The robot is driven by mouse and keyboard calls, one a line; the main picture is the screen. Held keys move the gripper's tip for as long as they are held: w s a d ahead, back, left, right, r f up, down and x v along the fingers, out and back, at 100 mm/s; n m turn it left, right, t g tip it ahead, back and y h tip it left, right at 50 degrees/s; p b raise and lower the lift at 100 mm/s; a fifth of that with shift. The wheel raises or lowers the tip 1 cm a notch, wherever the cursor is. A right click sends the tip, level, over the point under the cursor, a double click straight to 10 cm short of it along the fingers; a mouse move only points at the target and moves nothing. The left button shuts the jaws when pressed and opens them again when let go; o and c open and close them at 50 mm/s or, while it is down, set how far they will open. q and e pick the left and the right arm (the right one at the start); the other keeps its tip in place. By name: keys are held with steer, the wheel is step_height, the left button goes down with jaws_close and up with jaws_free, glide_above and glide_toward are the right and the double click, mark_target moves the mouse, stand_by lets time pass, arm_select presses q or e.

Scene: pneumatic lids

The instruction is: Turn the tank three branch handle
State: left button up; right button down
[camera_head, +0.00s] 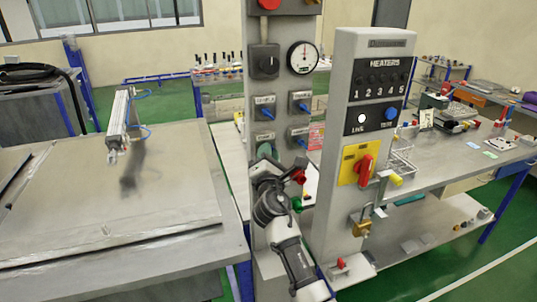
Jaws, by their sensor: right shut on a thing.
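My right gripper (265,157) reaches up from the bottom to the grey panel column (256,90). It is shut at the lower-left valve plate (263,137) of several small plates. The tank three branch handle is there, hidden behind my gripper, so its angle cannot be told. The plates' labels are too small to read surely. The upper-left blue handle (266,114), upper-right blue handle (303,107) and lower-right blue handle (301,143) show clear of the gripper. My left gripper is not in view.
A round gauge (302,57) and a black knob box (264,62) sit above. The heaters post (335,130) with a red switch (364,171) stands close on the right. A metal table lid (110,200) with a cylinder (118,115) lies left.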

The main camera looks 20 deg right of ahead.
steer(key=shift+f, duration=0.1)
steer(key=c, duration=1.3)
jaws_free()
steer(key=b+v, duration=0.2)
steer(key=v, duration=0.8)
steer(key=shift+s+f, duration=0.2)
steer(key=shift+s, duration=0.15)
